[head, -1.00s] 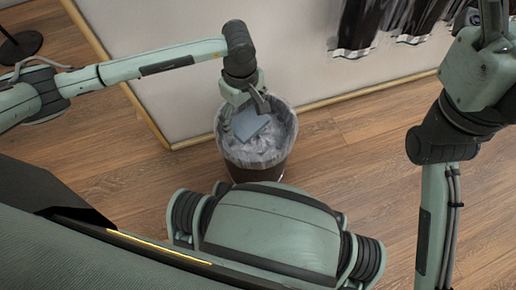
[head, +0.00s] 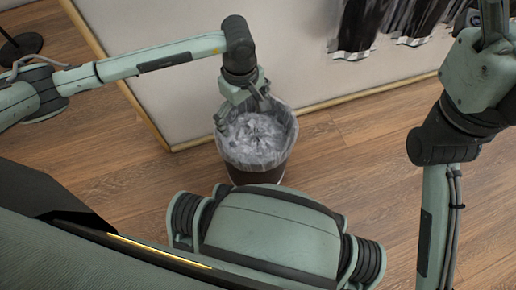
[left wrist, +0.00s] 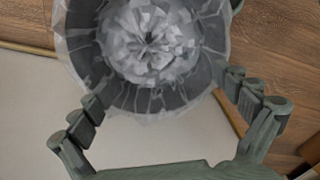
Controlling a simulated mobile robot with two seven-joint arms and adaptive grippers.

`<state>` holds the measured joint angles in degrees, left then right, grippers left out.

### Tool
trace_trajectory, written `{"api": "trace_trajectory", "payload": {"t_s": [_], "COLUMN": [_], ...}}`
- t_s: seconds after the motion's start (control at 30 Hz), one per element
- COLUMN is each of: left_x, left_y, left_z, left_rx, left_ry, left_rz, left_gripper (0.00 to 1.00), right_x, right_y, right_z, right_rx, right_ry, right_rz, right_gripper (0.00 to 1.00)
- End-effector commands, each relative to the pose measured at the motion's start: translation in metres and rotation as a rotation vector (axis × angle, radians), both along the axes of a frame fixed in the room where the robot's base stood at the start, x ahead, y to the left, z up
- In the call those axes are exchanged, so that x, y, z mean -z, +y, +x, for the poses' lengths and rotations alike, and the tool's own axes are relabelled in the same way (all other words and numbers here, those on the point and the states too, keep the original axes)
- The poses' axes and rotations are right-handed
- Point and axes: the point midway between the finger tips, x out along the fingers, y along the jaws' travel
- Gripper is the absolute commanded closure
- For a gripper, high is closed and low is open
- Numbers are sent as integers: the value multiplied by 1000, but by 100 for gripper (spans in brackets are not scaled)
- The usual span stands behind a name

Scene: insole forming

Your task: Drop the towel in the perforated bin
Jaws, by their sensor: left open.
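The bin (head: 257,175) stands on the floor by the wall, dark on the outside and lined with a crumpled clear bag. It also shows in the left wrist view (left wrist: 180,97), seen from above. My left gripper (head: 243,112) is over the bin's opening, near its wall-side rim, with its fingers apart and nothing between them. It also shows open in the left wrist view (left wrist: 165,92). The towel cannot be made out in either view; inside the bin only crumpled grey-white liner shows. My right gripper is outside the picture.
The pale wall (head: 190,105) with a wooden skirting runs close behind the bin. Dark garments (head: 360,30) hang on it at upper right. A dark round stand base (head: 20,47) is at far upper left. The wooden floor (head: 350,160) right of the bin is clear.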

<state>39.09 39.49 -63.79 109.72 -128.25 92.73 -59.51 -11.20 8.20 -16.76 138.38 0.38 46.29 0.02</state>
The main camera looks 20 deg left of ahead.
Motion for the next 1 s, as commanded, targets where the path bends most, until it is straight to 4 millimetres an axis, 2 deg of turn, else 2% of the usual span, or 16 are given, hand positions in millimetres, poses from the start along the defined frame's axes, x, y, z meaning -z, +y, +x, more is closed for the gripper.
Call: {"api": "trace_trajectory", "payload": {"t_s": [0.3, 0.5, 0.67, 1.0], "left_x": [-68, -96, -105, -105], "left_y": [0, 0, 0, 0], "left_z": [1, 1, 0, 0], "left_rx": [1, 0, 0, 0], "left_ry": [-6, -3, -2, -1], "left_rz": [-1, -1, 1, 0], "left_gripper": [0, 0, 0, 0], "right_x": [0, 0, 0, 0], "right_y": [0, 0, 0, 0], "right_z": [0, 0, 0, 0], "right_rx": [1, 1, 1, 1], "right_ry": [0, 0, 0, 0], "right_rz": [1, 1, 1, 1], "right_gripper": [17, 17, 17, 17]}}
